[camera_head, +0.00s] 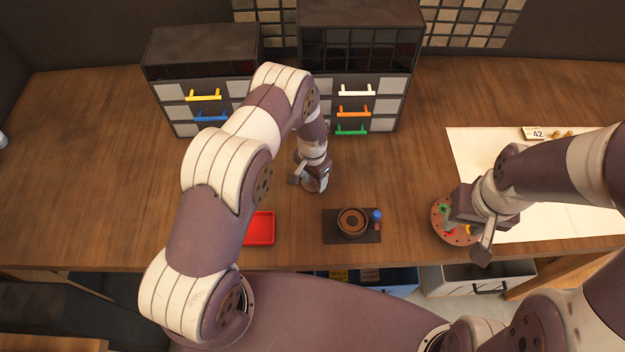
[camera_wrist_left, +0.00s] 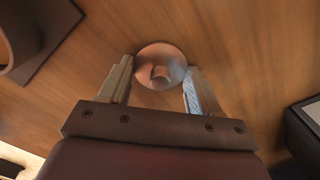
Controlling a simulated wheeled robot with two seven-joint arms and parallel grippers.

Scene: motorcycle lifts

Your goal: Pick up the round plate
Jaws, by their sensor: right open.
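A round brown plate (camera_head: 440,233) with several small coloured pieces lies at the right, by the edge of the white sheet. My right gripper (camera_head: 467,232) is open over it and hides part of it; I cannot tell whether the fingers touch it. My left gripper (camera_head: 311,180) is low over the middle of the table. In the left wrist view its fingers (camera_wrist_left: 160,88) are apart, on either side of a small round coppery object (camera_wrist_left: 160,56) with a short knob. Whether they touch it is unclear.
A dark square mat (camera_head: 332,233) carries a brown round bowl (camera_head: 352,221) and a small blue-topped item (camera_head: 377,216). A red tray (camera_head: 260,229) is left of it. Drawer cabinets (camera_head: 382,85) stand behind. The far-left table is clear. An open drawer (camera_head: 478,276) is below the front edge.

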